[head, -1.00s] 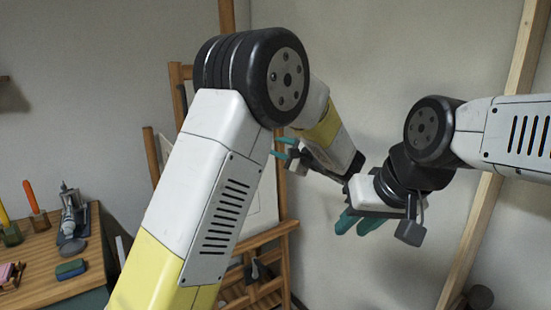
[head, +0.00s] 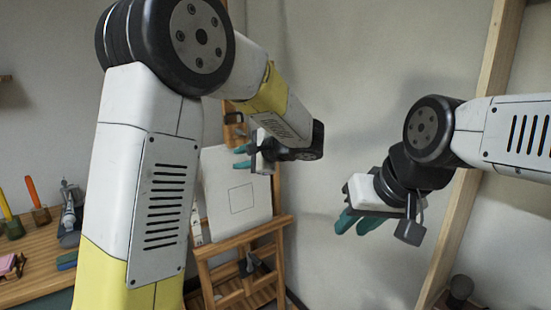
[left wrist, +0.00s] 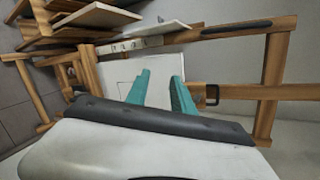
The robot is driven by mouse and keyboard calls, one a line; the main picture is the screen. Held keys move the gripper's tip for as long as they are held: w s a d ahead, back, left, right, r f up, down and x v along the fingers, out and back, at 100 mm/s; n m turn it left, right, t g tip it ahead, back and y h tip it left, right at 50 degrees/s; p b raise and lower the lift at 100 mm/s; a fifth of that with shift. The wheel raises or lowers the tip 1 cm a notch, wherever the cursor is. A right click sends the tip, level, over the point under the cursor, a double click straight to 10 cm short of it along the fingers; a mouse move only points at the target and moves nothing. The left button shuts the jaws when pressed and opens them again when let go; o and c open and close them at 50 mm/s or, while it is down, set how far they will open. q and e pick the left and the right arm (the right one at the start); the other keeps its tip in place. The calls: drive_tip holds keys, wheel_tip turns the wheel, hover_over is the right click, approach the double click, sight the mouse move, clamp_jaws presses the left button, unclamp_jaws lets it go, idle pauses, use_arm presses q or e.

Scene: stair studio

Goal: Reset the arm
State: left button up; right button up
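My left gripper (head: 241,157) has teal fingers and is in the middle of the head view, in front of the upper part of the easel's white sheet. Its two fingers stand apart with nothing between them. In the left wrist view the teal fingers (left wrist: 158,88) also show a gap, with the white sheet behind them. My right gripper (head: 358,222) is at the right of the head view, in front of the bare wall. Its teal fingers point down and to the left. They look slightly apart with nothing seen between them.
A wooden easel (head: 238,248) holds a white sheet (head: 215,190) with a drawn square. A wooden table (head: 40,262) at the left carries jars, a bottle and small blocks. A wooden post (head: 470,185) stands behind my right arm. The wall between the easel and post is bare.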

use_arm(q)
drive_tip(key=s+a+f+n+g+h, duration=0.1)
drive_tip(key=s+a+n+g+h, duration=0.2)
drive_tip(key=s+a, duration=0.35)
drive_tip(key=s+a+f+n+g+h, duration=0.2)
drive_tip(key=s+a+n, duration=0.1)
drive_tip(key=s, duration=0.6)
drive_tip(key=s+d+n+t+h, duration=0.1)
drive_tip(key=s+d+n+h, duration=0.1)
drive_tip(key=s, duration=0.4)
drive_tip(key=s+d+r+n+t+h, duration=0.1)
drive_tip(key=s+d+n+h, duration=0.2)
drive_tip(key=s, duration=0.4)
drive_tip(key=shift+s+n+h, duration=0.15)
drive_tip(key=shift+n+h, duration=0.75)
drive_tip(key=shift+n, duration=0.1)
drive_tip(key=shift+a+r, duration=0.1)
